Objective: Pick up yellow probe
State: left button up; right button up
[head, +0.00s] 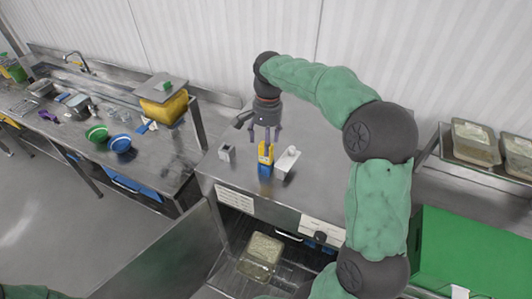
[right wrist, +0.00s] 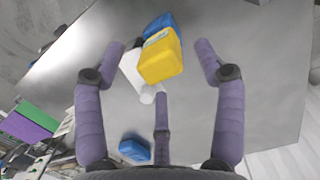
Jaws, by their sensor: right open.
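The yellow probe (head: 265,150) stands in or on a blue block on the steel worktop, directly below my right gripper (head: 266,138). In the right wrist view the yellow probe (right wrist: 160,58) lies between the spread purple fingers, with the blue part (right wrist: 160,21) behind it. The right gripper is open and holds nothing; I cannot tell whether a fingertip touches the probe. My left gripper is out of view; only a bit of my left arm shows at the lower left corner.
A white object (head: 288,160) stands close to the right of the probe. A small grey box (head: 226,153) stands to its left. The worktop (head: 320,185) is clear farther right. A side table (head: 165,152) with bowls and containers is at the left; boxes (head: 470,143) sit on a right shelf.

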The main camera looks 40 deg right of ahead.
aim_at(265, 164)
jog(key=shift+s+f+p, duration=0.15)
jog(key=shift+f+p, duration=0.3)
jog(key=shift+f, duration=2.1)
jog(key=c, duration=1.4)
jog(key=shift+a, duration=0.1)
